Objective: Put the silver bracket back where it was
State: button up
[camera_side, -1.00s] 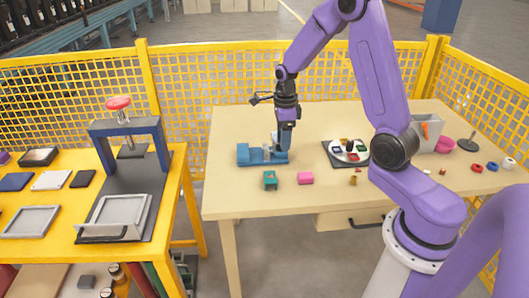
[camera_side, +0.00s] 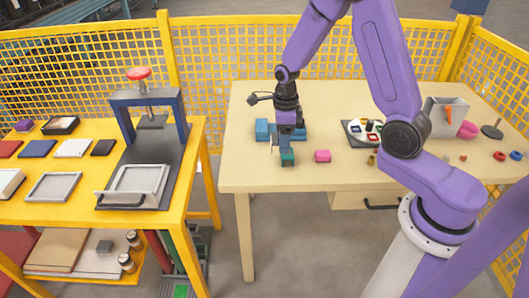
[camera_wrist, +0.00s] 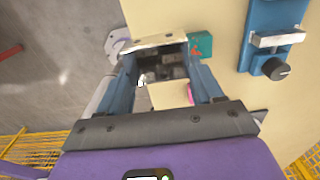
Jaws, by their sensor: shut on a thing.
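My gripper (camera_side: 286,147) is at the front left of the wooden table, in front of the blue vise (camera_side: 262,131) and close above or beside the green block (camera_side: 288,160). In the wrist view my gripper (camera_wrist: 163,72) has its blue fingers on either side of a shiny grey metal piece, which looks like the silver bracket (camera_wrist: 154,42). The bracket's lower part shows dark and reflective between the fingers. The side view does not show the bracket clearly. The blue vise also shows in the wrist view (camera_wrist: 262,18), with a metal jaw bar and a black knob.
A yellow bench (camera_side: 215,148) with a red-topped press (camera_side: 138,74) is at the left, across a gap.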

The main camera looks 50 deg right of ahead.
send_over(265, 161)
notch_tip(265, 161, down, 7)
jog(key=shift+w+f, duration=0.1)
jog(key=shift+f, duration=1.45)
jog(key=shift+f, duration=0.15)
jog(key=o, duration=1.1)
notch_tip(265, 161, up, 12)
jog(key=shift+r, duration=0.15)
